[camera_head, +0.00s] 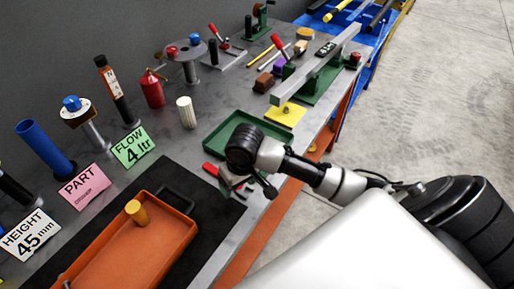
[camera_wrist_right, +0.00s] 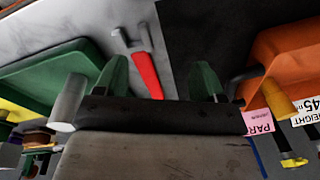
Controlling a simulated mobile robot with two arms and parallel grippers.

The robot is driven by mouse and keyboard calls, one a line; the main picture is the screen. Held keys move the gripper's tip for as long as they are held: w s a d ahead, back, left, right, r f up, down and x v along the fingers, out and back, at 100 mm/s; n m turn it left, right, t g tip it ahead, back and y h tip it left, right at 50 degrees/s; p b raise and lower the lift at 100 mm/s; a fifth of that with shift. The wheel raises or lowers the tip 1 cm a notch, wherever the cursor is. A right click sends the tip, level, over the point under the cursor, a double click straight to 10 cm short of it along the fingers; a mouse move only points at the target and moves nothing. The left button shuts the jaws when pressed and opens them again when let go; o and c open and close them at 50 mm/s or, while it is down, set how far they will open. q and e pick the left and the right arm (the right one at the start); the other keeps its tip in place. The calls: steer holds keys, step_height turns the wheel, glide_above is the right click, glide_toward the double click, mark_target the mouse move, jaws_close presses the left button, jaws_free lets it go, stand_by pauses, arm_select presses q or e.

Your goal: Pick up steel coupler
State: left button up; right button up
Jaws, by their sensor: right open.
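A pale silver ribbed cylinder (camera_head: 187,112), which looks like the steel coupler, stands upright on the grey bench behind the green tray. A grey cylinder that may be the same one shows at the left of the right wrist view (camera_wrist_right: 68,103). My right gripper (camera_head: 240,188) is over the bench between the green tray and the black mat, apart from the cylinder. In the right wrist view its two green fingers (camera_wrist_right: 160,85) are spread with nothing held; a red-handled tool (camera_wrist_right: 146,72) lies beyond them. My left gripper is not in view.
A green tray (camera_head: 208,146) and an orange tray (camera_head: 84,262) holding a brass cylinder (camera_head: 137,212) flank my right gripper. A red bottle (camera_head: 152,90), a green card (camera_head: 133,148) and a pink card (camera_head: 85,187) stand near the silver cylinder.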

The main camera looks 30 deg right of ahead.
steer(key=w+d+r+m, duration=0.1)
steer(key=w+d, duration=0.1)
steer(key=w+d+r, duration=0.1)
steer(key=d, duration=0.1)
steer(key=w+d+r+m+h, duration=0.1)
steer(key=w+d+r, duration=0.1)
steer(key=shift+w+d+r+m+g, duration=0.1)
steer(key=shift+w+d+m+g, duration=0.05)
steer(key=shift+w+m+g, duration=0.2)
steer(key=w+d+r+m, duration=0.1)
steer(key=d+r, duration=0.2)
steer(key=w+d+r+m, duration=0.1)
steer(key=d, duration=0.1)
steer(key=shift+w+d+r+m+g, duration=0.1)
steer(key=shift+w+r+m+g, duration=0.15)
steer(key=shift+w+m, duration=0.1)
steer(key=shift+d, duration=0.25)
step_height(320, 180, down, 5)
steer(key=shift+w+f+p, duration=0.1)
steer(key=shift+p, duration=0.2)
step_height(320, 180, down, 4)
steer(key=shift+w+f+p, duration=0.1)
steer(key=shift+p, duration=0.55)
steer(key=shift+d+f, duration=0.1)
steer(key=shift+f, duration=0.4)
steer(key=c, duration=1.1)
steer(key=shift+r, duration=0.1)
